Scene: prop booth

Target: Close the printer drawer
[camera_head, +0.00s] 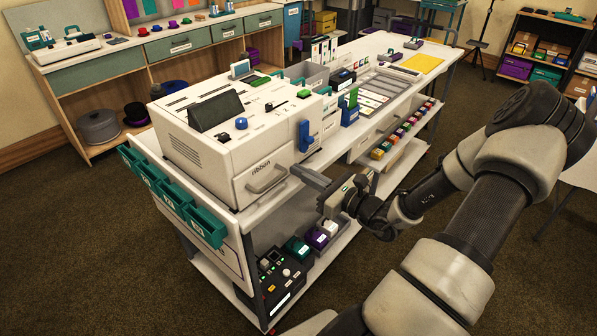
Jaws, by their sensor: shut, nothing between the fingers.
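A large white printer (218,135) stands on the near end of a long white workbench. Its front carries a drawer labelled "ribbon" (262,178) with a grey bar handle (268,180). How far the drawer stands out from the printer front is hard to tell from this angle. My gripper (306,174) is shut and empty. Its fingers point left toward the drawer, just right of the handle. Whether the fingertips touch the drawer or handle cannot be told. A blue lever (305,136) sits on the printer front, above my gripper.
Teal bins (172,196) hang on the bench's left end. A black control box (277,283) and small boxes stand on the lower shelf. A blue holder (349,110) and trays are right of the printer. Carpet (400,290) is open in front.

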